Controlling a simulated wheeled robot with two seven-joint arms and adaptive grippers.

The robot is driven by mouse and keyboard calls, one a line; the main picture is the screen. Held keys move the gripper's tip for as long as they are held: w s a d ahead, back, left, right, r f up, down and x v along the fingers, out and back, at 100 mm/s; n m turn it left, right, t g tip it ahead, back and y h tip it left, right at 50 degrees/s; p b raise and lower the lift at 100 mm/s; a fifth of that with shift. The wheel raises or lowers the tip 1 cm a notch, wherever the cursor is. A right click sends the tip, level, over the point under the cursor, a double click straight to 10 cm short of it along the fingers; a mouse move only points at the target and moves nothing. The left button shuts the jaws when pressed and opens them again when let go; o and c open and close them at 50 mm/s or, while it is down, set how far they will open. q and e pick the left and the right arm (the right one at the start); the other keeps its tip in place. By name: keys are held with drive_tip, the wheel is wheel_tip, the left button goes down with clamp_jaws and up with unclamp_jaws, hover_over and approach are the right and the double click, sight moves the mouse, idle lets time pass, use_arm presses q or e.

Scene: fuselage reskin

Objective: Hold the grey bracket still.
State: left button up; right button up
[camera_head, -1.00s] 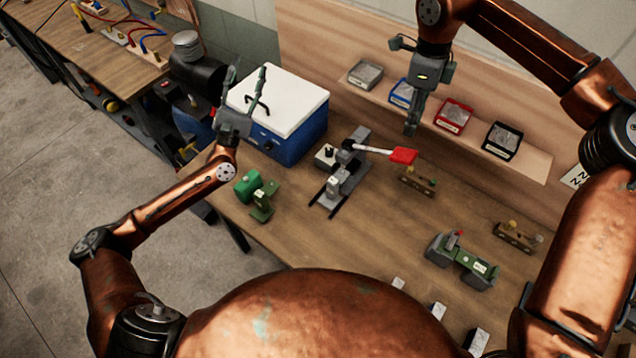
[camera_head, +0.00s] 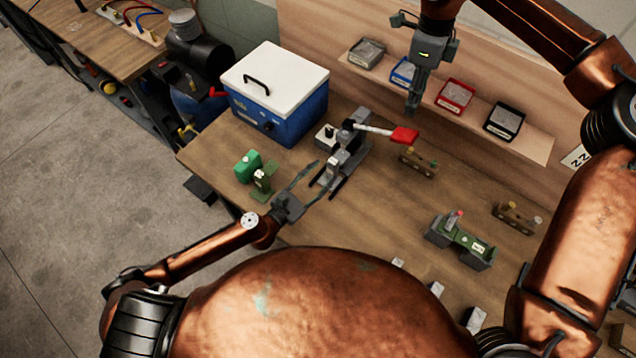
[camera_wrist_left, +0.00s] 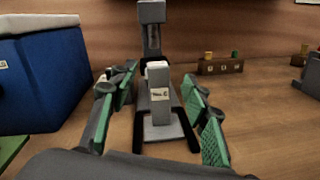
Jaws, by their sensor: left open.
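The grey bracket (camera_head: 333,170), an upright grey block with a white label, stands on a dark two-railed fixture (camera_head: 350,160) on the bench. In the left wrist view the bracket (camera_wrist_left: 159,94) is upright between my left fingers, with a gap on each side. My left gripper (camera_head: 328,174) is open, its green-padded fingers (camera_wrist_left: 160,78) pointing toward the bracket; how far they reach along its sides is hard to tell. My right gripper (camera_head: 412,102) hangs pointing down near the back shelf, away from the bracket; its jaw opening is unclear.
A red-handled lever (camera_head: 404,135) sticks out right from the fixture. A blue cooler with a white lid (camera_head: 277,90) stands behind left. Green parts (camera_head: 249,167) lie left. A green-and-grey fixture (camera_head: 460,242) and small wooden holders (camera_head: 418,163) stand right, with clear bench between.

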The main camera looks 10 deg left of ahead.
sight(330, 169)
use_arm(q)
drive_tip(key=f+n, duration=0.1)
drive_tip(key=s+n+y, duration=0.1)
drive_tip(key=n, duration=0.1)
drive_tip(key=shift+s+f, duration=0.15)
drive_tip(key=shift+f, duration=0.2)
drive_tip(key=shift+s+a+f+n+t+y, duration=0.1)
drive_tip(key=shift+s+a+n+t+y, duration=0.1)
drive_tip(key=shift+n, duration=0.2)
drive_tip(key=shift+s+a+f+n+t+y, duration=0.1)
drive_tip(key=shift+n+y, duration=0.1)
drive_tip(key=shift+n, duration=0.2)
drive_tip(key=shift+w+d, duration=0.1)
drive_tip(key=shift+w, duration=0.05)
drive_tip(key=x, duration=0.7)
drive_tip(key=shift+w+d, duration=0.1)
drive_tip(key=shift+w, duration=0.15)
drive_tip(key=shift+c, duration=0.5)
clamp_jaws()
use_arm(e)
drive_tip(key=shift+s+d+f+m+t+y, duration=0.3)
drive_tip(key=shift+s+f+m+t, duration=0.15)
drive_tip(key=shift+m, duration=0.25)
drive_tip(key=c, duration=0.8)
drive_tip(key=shift+f, duration=3.25)
